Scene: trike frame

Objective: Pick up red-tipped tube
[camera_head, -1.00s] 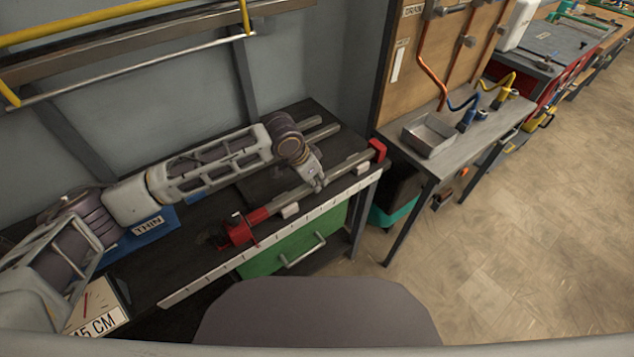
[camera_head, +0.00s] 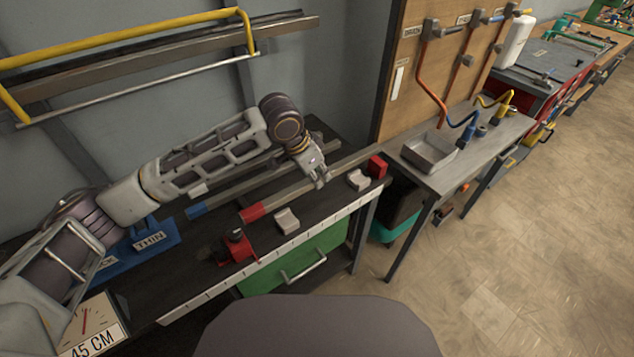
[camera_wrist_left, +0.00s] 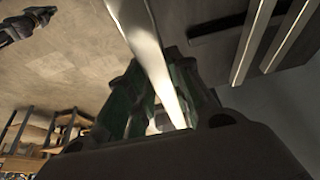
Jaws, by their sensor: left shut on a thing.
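The red-tipped tube (camera_head: 285,202) is a long grey bar with a red end at its left. It hangs slantwise above the workbench, raised off its two pale rests. My left gripper (camera_head: 319,179) is shut on the tube right of its middle. In the left wrist view, the shiny tube (camera_wrist_left: 152,62) runs between the green-sided fingers of my left gripper (camera_wrist_left: 158,95). The red end is out of that view. A blue-tipped tube (camera_head: 240,187) lies behind it on the bench. My right gripper cannot be made out.
A red clamp (camera_head: 237,249), two pale rests (camera_head: 287,221) (camera_head: 358,180) and a red end block (camera_head: 376,167) stand along the bench front. A blue THIN holder (camera_head: 150,243) is at left. A side table with a metal tray (camera_head: 428,151) stands at right.

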